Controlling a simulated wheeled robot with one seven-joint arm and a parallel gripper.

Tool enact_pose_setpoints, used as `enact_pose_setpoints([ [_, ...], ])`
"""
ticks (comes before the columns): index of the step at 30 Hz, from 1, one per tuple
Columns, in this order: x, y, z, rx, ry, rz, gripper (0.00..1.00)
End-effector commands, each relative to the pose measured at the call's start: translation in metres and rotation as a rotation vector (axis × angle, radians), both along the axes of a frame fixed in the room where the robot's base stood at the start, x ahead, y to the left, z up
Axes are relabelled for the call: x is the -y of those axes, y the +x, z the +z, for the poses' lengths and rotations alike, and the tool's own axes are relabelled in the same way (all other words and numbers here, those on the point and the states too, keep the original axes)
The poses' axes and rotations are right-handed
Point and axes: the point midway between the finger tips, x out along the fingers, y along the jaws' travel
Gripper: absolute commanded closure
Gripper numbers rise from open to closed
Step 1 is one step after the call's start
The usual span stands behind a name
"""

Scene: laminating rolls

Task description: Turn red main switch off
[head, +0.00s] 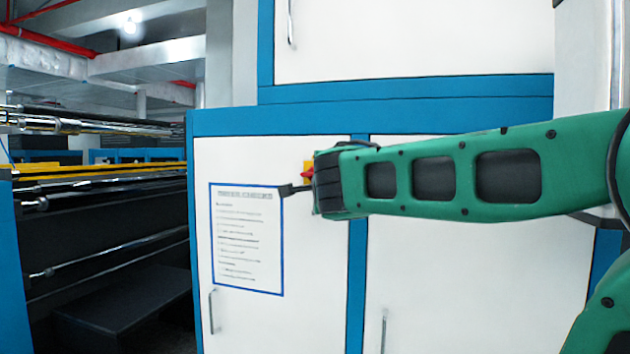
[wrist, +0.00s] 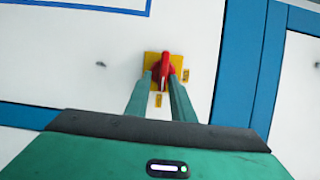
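The red main switch (wrist: 160,72) is a red rotary knob on a yellow square plate (wrist: 150,60), fixed to a white cabinet door. Its handle looks roughly upright in the wrist view. My gripper (wrist: 160,80) has its two fingers apart, with the tips on either side of the knob's lower part. I cannot tell whether either finger touches it. In the head view a small part of the red switch (head: 307,174) shows beside my green arm, which hides most of it. A dark finger of my gripper (head: 292,189) shows below it.
A printed sheet with a blue border (head: 247,240) is on the door left of the switch. Door handles (head: 211,311) stick out lower down. A blue frame post (head: 357,270) divides the doors. Machine rollers (head: 110,255) stand at the left.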

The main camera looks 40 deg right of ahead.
Motion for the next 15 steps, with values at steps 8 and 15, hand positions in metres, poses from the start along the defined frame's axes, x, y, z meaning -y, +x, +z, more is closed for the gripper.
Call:
enact_pose_setpoints([
  [8, 0.000, 0.000, 0.002, 0.005, -0.002, 0.000, 0.71],
  [15, -0.005, -0.010, 0.003, 0.006, -0.001, 0.001, 0.71],
])
